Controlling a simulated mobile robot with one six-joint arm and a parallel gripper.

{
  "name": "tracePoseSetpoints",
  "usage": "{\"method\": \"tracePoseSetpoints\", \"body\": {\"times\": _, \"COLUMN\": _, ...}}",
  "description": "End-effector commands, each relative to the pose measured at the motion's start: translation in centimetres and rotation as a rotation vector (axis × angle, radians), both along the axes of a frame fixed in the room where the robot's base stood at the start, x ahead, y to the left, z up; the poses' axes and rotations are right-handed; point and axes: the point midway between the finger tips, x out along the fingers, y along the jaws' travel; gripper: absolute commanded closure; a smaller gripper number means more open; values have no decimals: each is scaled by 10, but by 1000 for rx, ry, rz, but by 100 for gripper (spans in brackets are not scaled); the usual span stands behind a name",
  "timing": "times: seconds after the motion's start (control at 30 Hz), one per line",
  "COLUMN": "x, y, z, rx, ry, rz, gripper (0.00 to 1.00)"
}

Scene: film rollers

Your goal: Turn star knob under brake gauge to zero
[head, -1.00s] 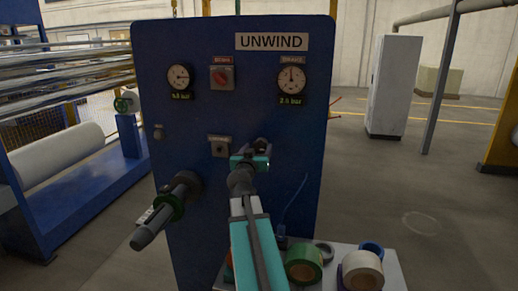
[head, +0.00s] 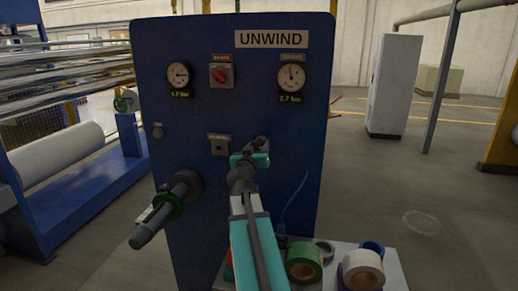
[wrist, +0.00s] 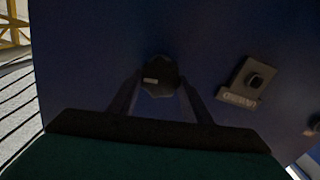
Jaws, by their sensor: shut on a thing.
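The dark star knob (wrist: 160,76) sits on the blue panel in the wrist view, with a small pale mark on its face. My gripper (wrist: 159,86) has one finger on each side of it and is shut on it. In the head view my gripper (head: 250,160) is at the panel, below the right gauge, and mostly hides the knob. The right gauge (head: 291,78) has its needle near upright, tipped slightly left, and its green display seems to read 2.7 bar. Its small label is too blurred to read surely.
The blue UNWIND panel (head: 220,120) also carries a left gauge (head: 180,75), a red switch (head: 221,76) and a small black switch (head: 219,146). A dark shaft (head: 165,210) juts out at left. Tape rolls (head: 304,261) lie on a pale table at lower right.

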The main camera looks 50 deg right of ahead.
Motion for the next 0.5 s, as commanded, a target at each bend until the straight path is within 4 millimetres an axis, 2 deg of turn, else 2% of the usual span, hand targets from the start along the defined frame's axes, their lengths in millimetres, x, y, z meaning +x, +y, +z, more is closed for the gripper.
{"method": "tracePoseSetpoints", "body": {"times": 0.5, "x": 3, "y": 4, "z": -6, "rx": -178, "ry": 291, "rz": 6, "gripper": 78}}
